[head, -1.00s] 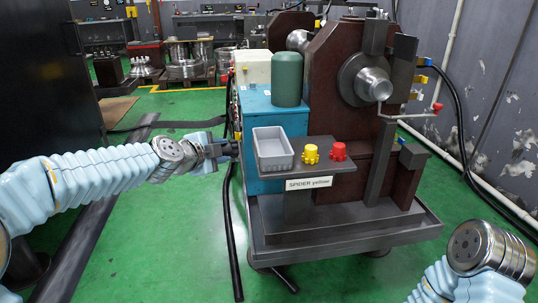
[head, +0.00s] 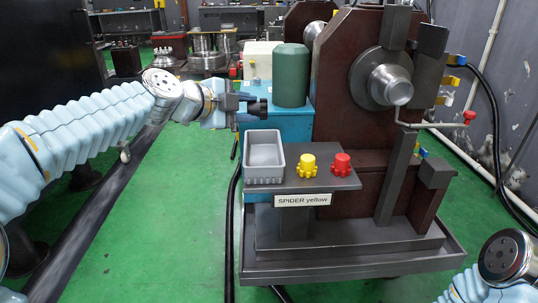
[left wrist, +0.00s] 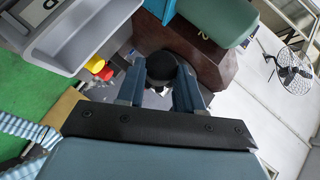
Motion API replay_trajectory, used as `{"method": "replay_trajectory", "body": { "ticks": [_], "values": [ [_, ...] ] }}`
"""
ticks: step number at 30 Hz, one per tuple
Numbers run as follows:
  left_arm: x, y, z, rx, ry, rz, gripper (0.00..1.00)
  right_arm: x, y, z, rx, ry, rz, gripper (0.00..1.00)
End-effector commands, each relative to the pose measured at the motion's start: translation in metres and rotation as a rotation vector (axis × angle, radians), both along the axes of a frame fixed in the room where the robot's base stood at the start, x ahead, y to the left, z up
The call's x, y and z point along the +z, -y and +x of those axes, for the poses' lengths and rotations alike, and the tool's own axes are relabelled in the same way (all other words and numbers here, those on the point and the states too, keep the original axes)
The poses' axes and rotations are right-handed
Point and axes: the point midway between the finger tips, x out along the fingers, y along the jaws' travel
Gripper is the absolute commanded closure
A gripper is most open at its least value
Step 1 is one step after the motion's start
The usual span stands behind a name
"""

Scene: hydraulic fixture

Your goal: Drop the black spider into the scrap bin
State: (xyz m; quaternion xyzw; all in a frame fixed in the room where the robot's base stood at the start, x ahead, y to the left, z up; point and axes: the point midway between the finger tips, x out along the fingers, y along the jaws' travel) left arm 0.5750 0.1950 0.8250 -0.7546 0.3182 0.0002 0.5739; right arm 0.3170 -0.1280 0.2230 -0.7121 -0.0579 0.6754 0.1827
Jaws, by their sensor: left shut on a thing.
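My left gripper (head: 246,106) is shut on the black spider (head: 259,107), a dark round piece at its fingertips. In the left wrist view the black spider (left wrist: 162,68) sits between the two blue-grey fingers. They are in front of the blue cabinet, above and behind the open grey bin (head: 251,172) on the shelf. The bin looks empty in the head view. In the left wrist view the grey bin (left wrist: 72,40) is at the upper left, apart from the spider. My right gripper is out of view; only part of that arm shows at the lower right.
A yellow spider (head: 307,167) and a red spider (head: 341,165) stand on the shelf (head: 322,183) right of the bin. A label reading "SPIDER yellow" (head: 303,200) is on its front. The green cylinder (head: 291,75) stands close to the right of my left gripper.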

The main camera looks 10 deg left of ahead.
Motion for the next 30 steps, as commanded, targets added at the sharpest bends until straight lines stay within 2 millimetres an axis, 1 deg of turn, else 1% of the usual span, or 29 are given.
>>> {"method": "replay_trajectory", "body": {
  "ticks": [1,3,9,13,21,22,27,30],
  "values": [
    [-0.011,0.0,0.0,0.001,-0.001,0.001,0.96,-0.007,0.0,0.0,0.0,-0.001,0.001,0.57],
    [-0.02,0.0,0.0,0.0,-0.002,0.0,0.96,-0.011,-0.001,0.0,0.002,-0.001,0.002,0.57],
    [-0.041,0.0,0.0,0.001,-0.001,0.0,0.96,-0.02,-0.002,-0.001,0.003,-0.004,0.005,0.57],
    [-0.046,0.0,0.0,0.0,-0.001,0.0,0.96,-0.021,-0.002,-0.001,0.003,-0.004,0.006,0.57],
    [-0.047,0.0,0.0,0.001,0.0,0.0,0.96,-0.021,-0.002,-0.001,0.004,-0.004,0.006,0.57],
    [-0.047,0.0,0.0,0.001,0.0,0.0,0.61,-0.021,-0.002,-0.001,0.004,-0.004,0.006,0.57],
    [-0.047,0.0,0.0,0.0,0.0,0.0,0.35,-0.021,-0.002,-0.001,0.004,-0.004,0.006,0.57],
    [-0.047,0.0,0.0,0.0,0.0,0.0,0.34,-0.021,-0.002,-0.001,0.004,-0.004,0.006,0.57]
  ]
}}
